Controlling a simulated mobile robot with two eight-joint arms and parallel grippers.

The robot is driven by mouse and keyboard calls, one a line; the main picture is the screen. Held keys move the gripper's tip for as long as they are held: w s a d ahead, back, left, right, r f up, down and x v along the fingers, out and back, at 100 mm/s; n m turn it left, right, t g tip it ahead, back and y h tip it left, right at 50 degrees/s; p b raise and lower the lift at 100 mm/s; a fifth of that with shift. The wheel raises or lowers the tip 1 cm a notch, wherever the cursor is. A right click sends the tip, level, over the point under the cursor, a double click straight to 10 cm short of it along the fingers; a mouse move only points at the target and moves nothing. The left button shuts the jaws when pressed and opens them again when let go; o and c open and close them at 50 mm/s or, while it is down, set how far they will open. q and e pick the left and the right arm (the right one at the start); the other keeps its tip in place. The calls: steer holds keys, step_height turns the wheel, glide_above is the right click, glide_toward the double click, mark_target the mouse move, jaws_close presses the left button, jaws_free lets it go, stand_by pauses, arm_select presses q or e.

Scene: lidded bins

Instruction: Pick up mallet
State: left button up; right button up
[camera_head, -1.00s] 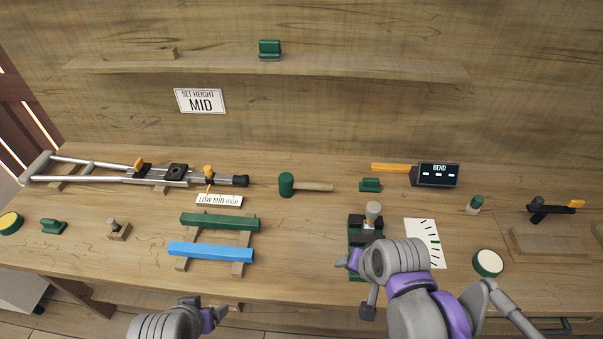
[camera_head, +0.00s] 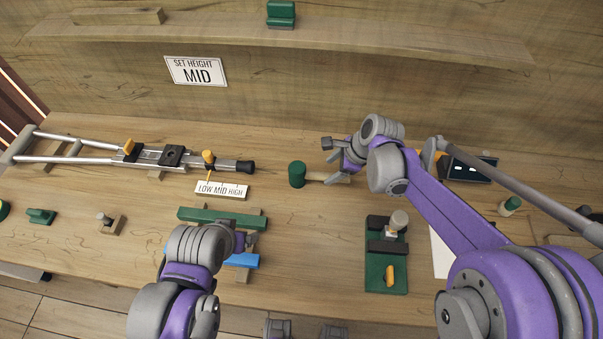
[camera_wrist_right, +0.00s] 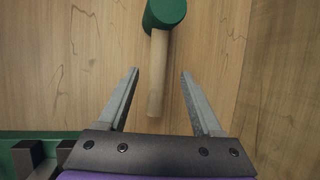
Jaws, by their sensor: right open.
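The mallet has a green head (camera_head: 297,174) and a pale wooden handle (camera_head: 335,179), and lies on the bench with its handle pointing right in the head view. My right gripper (camera_head: 331,163) is open over the handle. In the right wrist view the mallet head (camera_wrist_right: 165,13) is at the top and the handle (camera_wrist_right: 158,80) runs down between the two open fingers of the right gripper (camera_wrist_right: 158,72), touching neither. My left gripper (camera_head: 243,240) is low in the head view, above the blue bar (camera_head: 246,260); its fingers are not clear.
A crutch (camera_head: 120,155) lies at the left. A green bar (camera_head: 220,217) lies near my left gripper. A green fixture (camera_head: 375,275) stands right of centre, and a dark display box (camera_head: 478,168) is behind my right arm.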

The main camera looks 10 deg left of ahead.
mark_target(325, 175)
steer(key=x, duration=0.5)
steer(key=shift+a+f, duration=0.15)
steer(key=shift+f, duration=0.25)
steer(key=shift+s, duration=0.1)
steer(key=shift+f, duration=0.2)
stand_by(0.3)
jaws_close()
stand_by(0.4)
